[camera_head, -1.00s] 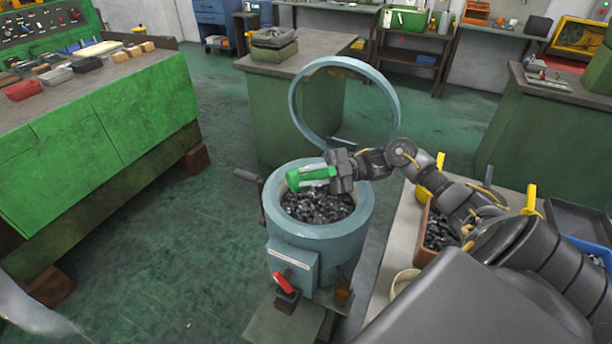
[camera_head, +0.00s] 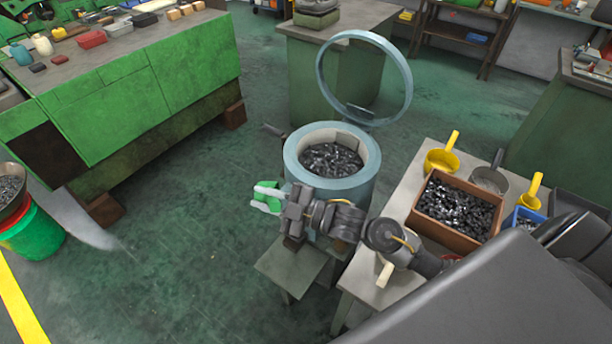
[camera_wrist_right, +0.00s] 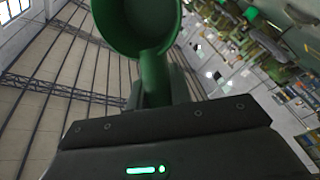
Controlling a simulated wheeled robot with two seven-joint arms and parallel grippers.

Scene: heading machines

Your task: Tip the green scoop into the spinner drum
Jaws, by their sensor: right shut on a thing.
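The spinner drum (camera_head: 292,165) is a blue-grey round tub with its ring lid (camera_head: 319,75) raised behind it. Dark metal pieces (camera_head: 332,158) lie inside the drum. My right gripper (camera_head: 277,202) is at the drum's near left side in the head view, clear of its opening. It is shut on the green scoop (camera_head: 266,199), which is partly hidden by the jaws. In the right wrist view the scoop's handle (camera_wrist_right: 155,75) rises from the gripper to its round bowl (camera_wrist_right: 145,22). I see no pieces in the visible part of the bowl. My left gripper is out of view.
A bench (camera_head: 357,286) at the right holds a brown box (camera_head: 436,233) of dark pieces, yellow scoops (camera_head: 441,160) and a grey scoop (camera_head: 489,180). A green machine (camera_head: 160,90) stands at the left. Floor between it and the drum is clear.

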